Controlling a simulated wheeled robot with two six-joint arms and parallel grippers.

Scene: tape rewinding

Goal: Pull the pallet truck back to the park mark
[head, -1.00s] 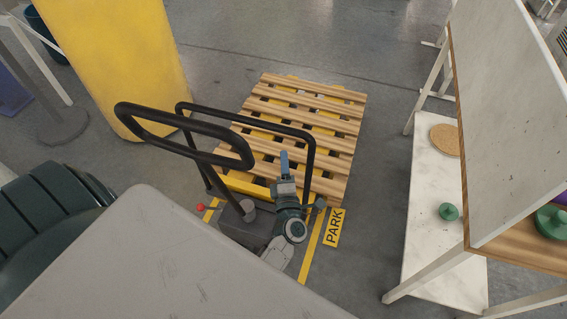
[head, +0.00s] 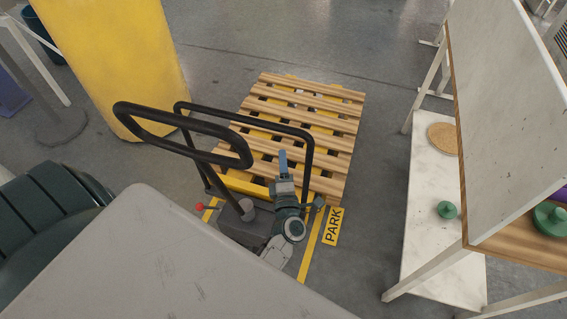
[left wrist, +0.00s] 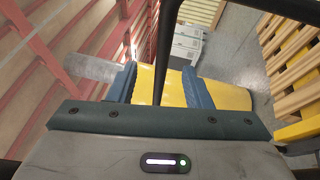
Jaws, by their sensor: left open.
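The pallet truck has a black looped handle (head: 183,135), a black hoop frame (head: 312,155) and yellow forks under a slatted wooden pallet (head: 300,125). Its red knob (head: 199,207) shows low at the left. The yellow PARK mark (head: 332,226) lies on the floor right of the truck, beside a yellow line. My left gripper (head: 283,160) is by the hoop, left of its right upright. In the left wrist view its blue fingers (left wrist: 158,86) are apart, with a black bar (left wrist: 168,55) showing between them; I cannot tell how deep it sits. My right gripper is not in view.
A tall yellow block (head: 110,60) stands behind left of the truck. A white table with a shelf (head: 425,200) stands at the right, holding green pieces (head: 447,210). Dark green stacked forms (head: 50,215) are at the left. Floor behind the pallet is clear.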

